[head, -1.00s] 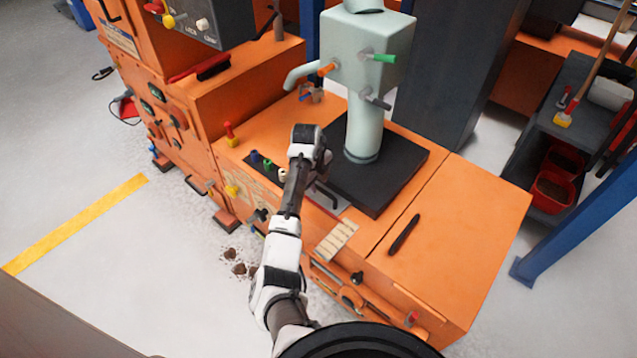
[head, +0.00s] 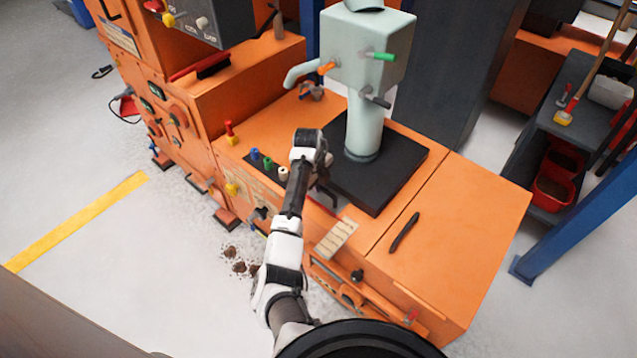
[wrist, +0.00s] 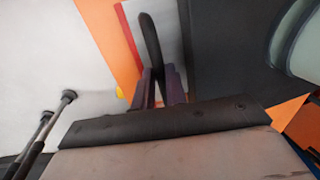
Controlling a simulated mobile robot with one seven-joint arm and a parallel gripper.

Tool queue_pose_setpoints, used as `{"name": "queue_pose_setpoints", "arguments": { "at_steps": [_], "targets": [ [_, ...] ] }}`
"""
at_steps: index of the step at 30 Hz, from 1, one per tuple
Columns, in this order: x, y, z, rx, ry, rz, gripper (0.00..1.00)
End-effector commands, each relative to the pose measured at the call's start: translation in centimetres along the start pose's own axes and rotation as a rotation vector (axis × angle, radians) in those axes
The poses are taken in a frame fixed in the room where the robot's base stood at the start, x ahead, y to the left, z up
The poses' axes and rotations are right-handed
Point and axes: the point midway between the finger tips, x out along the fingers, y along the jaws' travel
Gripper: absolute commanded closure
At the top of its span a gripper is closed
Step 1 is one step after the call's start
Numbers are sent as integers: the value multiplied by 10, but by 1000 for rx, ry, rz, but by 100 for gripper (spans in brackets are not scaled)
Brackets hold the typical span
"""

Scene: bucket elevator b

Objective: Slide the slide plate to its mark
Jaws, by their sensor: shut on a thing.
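The slide plate is a pale grey plate (wrist: 168,25) with an upright black handle (wrist: 149,42), seen in the wrist view. A red strip (wrist: 129,32) runs along its left side there. My gripper (wrist: 160,88) has its two dark fingers closed around the lower part of the handle. In the head view my gripper (head: 328,191) is low over the orange bench, just left of the black base plate, and the arm hides most of the slide plate. I cannot make out how the plate lines up with its mark.
A pale green column (head: 364,125) stands on the black base plate (head: 400,175), close to my gripper's right. Several coloured knobs (head: 267,162) lie to its left. A ribbed beige pad (head: 337,238) and a black bar (head: 404,232) lie nearer. The orange top at right is mostly clear.

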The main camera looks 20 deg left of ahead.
Motion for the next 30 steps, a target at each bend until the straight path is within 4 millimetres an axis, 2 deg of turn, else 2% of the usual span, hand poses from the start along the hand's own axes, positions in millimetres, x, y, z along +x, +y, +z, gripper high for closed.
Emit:
{"name": "queue_pose_setpoints", "arguments": {
  "at_steps": [4,10,17,18,23,30],
  "targets": [
    [-2,4,0,-2,1,0,100],
    [-7,24,0,-3,1,0,100],
    [-5,24,0,-1,0,-1,100],
    [-5,24,0,-1,0,-1,85],
    [-5,24,0,-1,0,-1,65],
    [-5,24,0,-1,0,-1,65]
  ]
}}
